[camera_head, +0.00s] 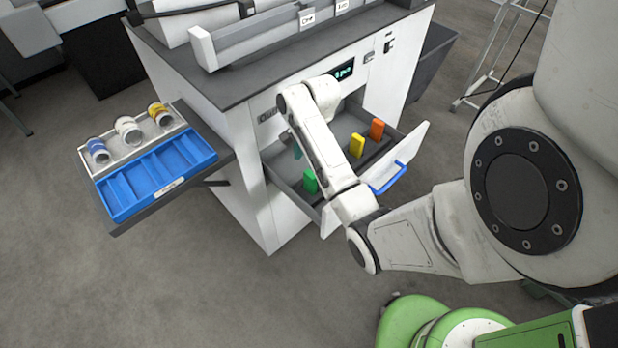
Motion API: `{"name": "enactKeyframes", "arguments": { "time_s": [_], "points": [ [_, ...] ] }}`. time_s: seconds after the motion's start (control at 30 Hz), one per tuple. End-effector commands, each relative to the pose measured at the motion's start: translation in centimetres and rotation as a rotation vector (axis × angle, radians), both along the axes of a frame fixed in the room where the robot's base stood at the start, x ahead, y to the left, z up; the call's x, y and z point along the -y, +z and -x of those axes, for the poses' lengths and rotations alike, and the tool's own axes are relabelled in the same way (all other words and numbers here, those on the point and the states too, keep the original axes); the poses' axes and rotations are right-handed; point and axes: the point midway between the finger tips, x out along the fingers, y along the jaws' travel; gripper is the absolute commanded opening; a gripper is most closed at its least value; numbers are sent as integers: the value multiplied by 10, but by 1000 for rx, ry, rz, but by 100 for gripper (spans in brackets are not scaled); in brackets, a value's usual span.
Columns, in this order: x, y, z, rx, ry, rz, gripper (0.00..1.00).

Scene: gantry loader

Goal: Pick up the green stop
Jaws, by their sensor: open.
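The green stop (310,181) is a small upright block in the open drawer (284,188), near its left front corner. A yellow block (357,146) and an orange block (377,129) stand further right in the same drawer. My arm reaches over the drawer's front. My gripper (297,150) is at the arm's far end, over the left part of the drawer, behind and above the green stop. It is mostly hidden by my own wrist, with only a teal bit showing. It is open and apart from the green stop.
The open drawer front has a blue handle (388,178). The cabinet (190,88) carries a display. Floor in front is clear.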

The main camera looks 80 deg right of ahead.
Motion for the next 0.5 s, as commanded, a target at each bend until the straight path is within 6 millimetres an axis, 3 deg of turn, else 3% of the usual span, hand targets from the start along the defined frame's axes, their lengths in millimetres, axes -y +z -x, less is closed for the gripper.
{"name": "enactKeyframes", "arguments": {
  "time_s": [0.13, 0.5],
  "points": [
    [13, 0, 7, -12, -68, -8, 77],
    [7, -47, 3, -12, -71, -8, 77]
  ]
}}
